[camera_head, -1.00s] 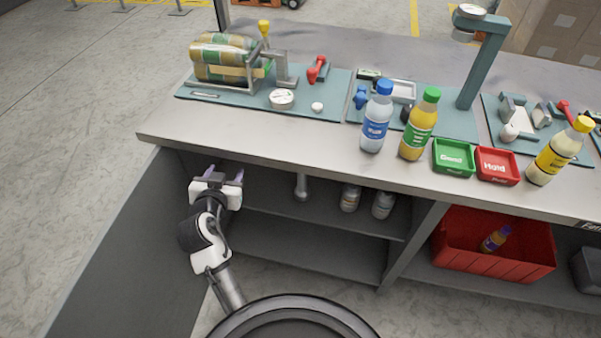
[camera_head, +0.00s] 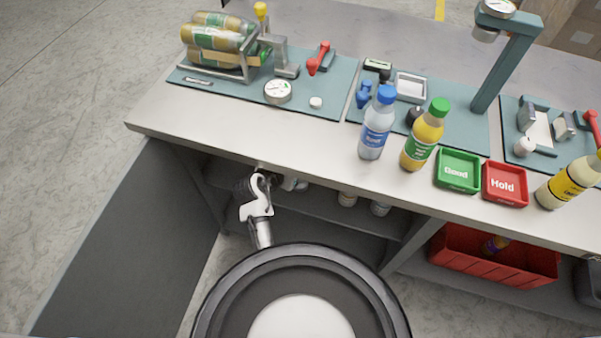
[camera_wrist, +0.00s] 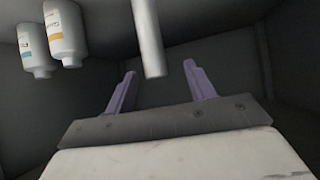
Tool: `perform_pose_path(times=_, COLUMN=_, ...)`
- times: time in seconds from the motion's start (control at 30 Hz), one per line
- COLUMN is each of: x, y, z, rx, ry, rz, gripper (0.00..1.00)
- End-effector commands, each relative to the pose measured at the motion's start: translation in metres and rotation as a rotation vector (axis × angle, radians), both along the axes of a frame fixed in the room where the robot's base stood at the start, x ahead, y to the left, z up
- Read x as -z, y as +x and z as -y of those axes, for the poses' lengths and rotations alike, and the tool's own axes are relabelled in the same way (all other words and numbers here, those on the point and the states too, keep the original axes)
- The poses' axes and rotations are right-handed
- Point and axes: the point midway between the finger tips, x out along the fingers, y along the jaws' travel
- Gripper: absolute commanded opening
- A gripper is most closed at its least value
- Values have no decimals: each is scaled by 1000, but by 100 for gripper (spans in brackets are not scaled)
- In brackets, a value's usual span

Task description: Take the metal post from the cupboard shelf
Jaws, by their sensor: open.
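The metal post (camera_wrist: 148,35) is a plain light-grey cylinder on the cupboard shelf (camera_head: 330,207). In the wrist view it comes down from the top edge, and its end lies between the fingertips' lines. My gripper (camera_wrist: 158,75) is open, with one purple finger on each side of the post's end. I cannot tell whether the post is fully between the fingers or just beyond them. No finger visibly touches it. In the head view my gripper is inside the cupboard, mostly hidden under the counter top.
Two white bottles (camera_wrist: 64,30) (camera_wrist: 34,48) stand on the same shelf, left of the post in the wrist view. The counter top (camera_head: 240,150) overhangs the shelf. The open cupboard door (camera_head: 110,240) is at left. A red crate (camera_head: 490,268) sits in the right bay.

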Motion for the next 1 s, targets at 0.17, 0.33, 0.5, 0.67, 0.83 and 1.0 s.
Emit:
perform_pose_path(times=0.17, x=9, y=11, z=7, rx=0, ry=0, rz=-1, gripper=55)
perform_pose_path(times=0.33, x=17, y=20, z=17, rx=1, ry=-1, rz=-2, gripper=55)
perform_pose_path(times=0.5, x=32, y=36, z=29, rx=0, ry=0, rz=0, gripper=55)
perform_pose_path(times=0.67, x=40, y=44, z=33, rx=-1, ry=0, rz=0, gripper=55)
perform_pose_path(times=0.83, x=41, y=45, z=34, rx=-1, ry=0, rz=0, gripper=55)
perform_pose_path(times=1.0, x=41, y=44, z=34, rx=-1, ry=0, rz=0, gripper=40)
